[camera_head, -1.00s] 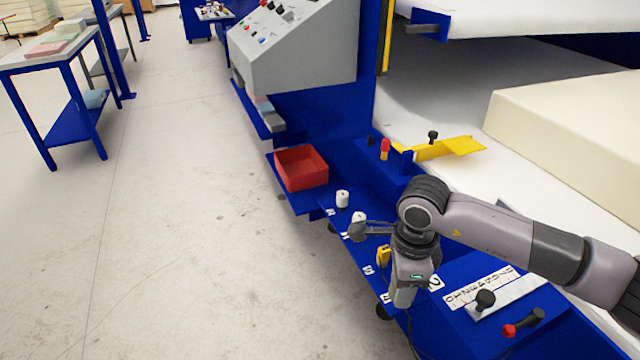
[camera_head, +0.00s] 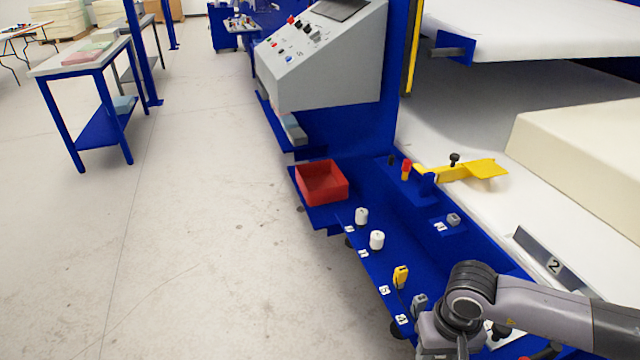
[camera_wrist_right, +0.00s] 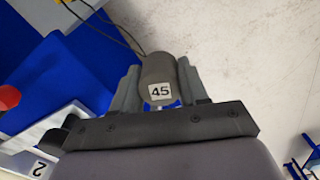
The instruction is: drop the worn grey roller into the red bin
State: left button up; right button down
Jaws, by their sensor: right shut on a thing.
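In the right wrist view a grey roller (camera_wrist_right: 158,72) with a white "45" label sits between the fingers of my right gripper (camera_wrist_right: 158,85), which is shut on it. In the head view my right arm comes in at the lower right, and its fingers and the roller are not clearly visible there. The red bin (camera_head: 322,190), an open box, stands on the blue ledge in the middle of the head view. It is up and left of my right wrist, well apart from it. My left gripper is not in view.
Two white rollers (camera_head: 376,240), a yellow piece (camera_head: 400,276) and a small grey piece (camera_head: 419,304) stand in a row on the ledge between bin and wrist. A yellow bracket (camera_head: 470,170) and foam block (camera_head: 580,150) lie right.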

aim_at(321, 182)
jog(key=i+j+z, duration=0.1)
jog(key=i+j, duration=0.15)
jog(key=i+j+z, duration=0.1)
jog(key=j, duration=0.3)
jog(key=i+j+z, duration=0.1)
jog(key=i+j, duration=0.2)
jog(key=i+j+z, duration=0.15)
jog(key=j, duration=0.2)
jog(key=i+j+z, duration=0.35)
jog(key=j, duration=0.2)
jog(key=i+j+z, duration=0.15)
jog(key=i+j, duration=0.15)
jog(key=j, duration=0.15)
jog(key=i+j+z, duration=0.2)
jog(key=j, duration=0.25)
jog(key=i+j+z, duration=0.15)
jog(key=j, duration=0.35)
jog(key=i+j+z, duration=0.2)
jog(key=j, duration=0.3)
jog(key=j+z, duration=0.15)
jog(key=j, duration=0.35)
jog(key=i+j+z, duration=0.2)
jog(key=j, duration=0.35)
jog(key=k, duration=0.1)
